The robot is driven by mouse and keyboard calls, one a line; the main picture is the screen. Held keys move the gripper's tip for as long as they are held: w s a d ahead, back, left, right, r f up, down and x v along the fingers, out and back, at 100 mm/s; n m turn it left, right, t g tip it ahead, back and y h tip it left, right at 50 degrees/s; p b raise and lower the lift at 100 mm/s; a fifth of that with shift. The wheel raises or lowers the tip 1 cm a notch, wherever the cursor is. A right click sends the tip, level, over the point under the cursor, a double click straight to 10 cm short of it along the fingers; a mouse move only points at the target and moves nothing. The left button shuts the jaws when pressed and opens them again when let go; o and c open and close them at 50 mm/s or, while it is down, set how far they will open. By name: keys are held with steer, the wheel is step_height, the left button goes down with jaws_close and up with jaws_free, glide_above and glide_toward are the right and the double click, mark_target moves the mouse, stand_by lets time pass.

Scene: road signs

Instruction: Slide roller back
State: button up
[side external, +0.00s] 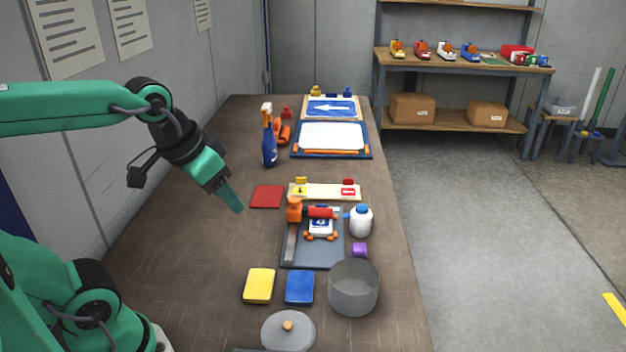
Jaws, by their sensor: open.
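A roller with a red cylinder (322,212) and an orange block (294,209) beside it sits over a grey board (322,255) in the middle of the bench. A small white-and-blue piece with orange feet (320,228) is just below the red cylinder. I cannot tell which of these parts are joined. My gripper (238,207) is in the air to the left of the board, pointing down and to the right. It is apart from the roller and holds nothing that I can see.
Yellow (259,286) and blue (299,288) pads lie in front. A red pad (267,196) and blue spray bottle (269,140) are behind. The bench's left side is clear.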

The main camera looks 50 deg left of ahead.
steer(key=w+a+r+g, duration=0.1)
steer(key=w+a, duration=0.1)
steer(key=w, duration=0.6)
steer(key=g, duration=0.4)
glide_toward(294, 199)
steer(key=shift+s+d+f, duration=0.1)
steer(key=shift+f, duration=0.2)
steer(key=shift+f, duration=3.9)
